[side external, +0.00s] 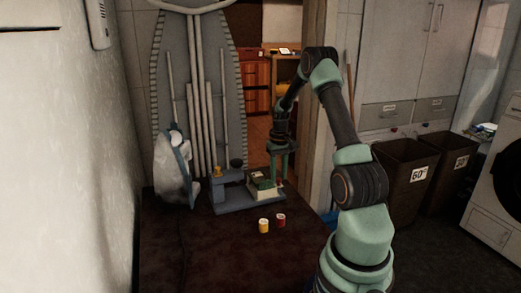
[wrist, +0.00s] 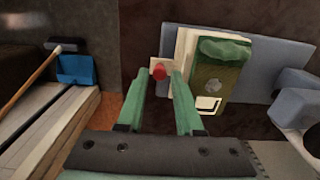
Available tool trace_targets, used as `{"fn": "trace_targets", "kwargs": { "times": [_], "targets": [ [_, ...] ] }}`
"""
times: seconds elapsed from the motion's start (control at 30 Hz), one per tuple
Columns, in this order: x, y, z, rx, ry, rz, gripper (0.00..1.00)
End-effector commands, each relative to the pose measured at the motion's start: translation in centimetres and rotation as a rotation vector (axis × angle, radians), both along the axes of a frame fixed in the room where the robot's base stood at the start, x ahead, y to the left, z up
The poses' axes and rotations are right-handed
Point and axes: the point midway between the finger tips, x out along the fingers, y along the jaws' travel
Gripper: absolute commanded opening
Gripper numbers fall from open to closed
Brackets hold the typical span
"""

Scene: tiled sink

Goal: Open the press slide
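The press (side external: 232,203) is a blue-grey base with an upright part at its left end, on a dark table. Its slide, a cream plate with a green block (side external: 263,181), sits toward the right end of the base. In the wrist view the green block (wrist: 211,72) lies on the cream plate, and a red knob (wrist: 158,72) stands at the plate's left edge. My gripper (side external: 278,182) points down at the slide's right end. In the wrist view my gripper (wrist: 161,76) is open, with the red knob between its green fingertips; contact cannot be told.
A yellow cup (side external: 264,226) and a red cup (side external: 281,220) stand in front of the press. An iron (side external: 174,168) stands to its left, with an ironing board (side external: 190,70) behind. The front of the table is clear.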

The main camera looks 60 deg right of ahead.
Motion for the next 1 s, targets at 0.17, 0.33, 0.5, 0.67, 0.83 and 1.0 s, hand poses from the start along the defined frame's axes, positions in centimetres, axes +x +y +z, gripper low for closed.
{"fn": "trace_targets", "kwargs": {
  "times": [0.17, 0.33, 0.5, 0.67, 0.83, 1.0],
  "targets": [
    [0.1, -0.1, 3.2, -0.005, -0.004, 0.000, 0.35],
    [0.1, -0.1, 6.8, -0.005, -0.004, 0.000, 0.35],
    [0.0, 0.0, 9.6, -0.002, -0.002, 0.000, 0.35],
    [0.0, 0.0, 11.0, -0.001, -0.001, 0.000, 0.35],
    [0.0, 0.0, 11.3, 0.000, 0.000, 0.000, 0.35],
    [0.0, 0.0, 11.3, 0.001, 0.001, 0.000, 0.35]
  ]
}}
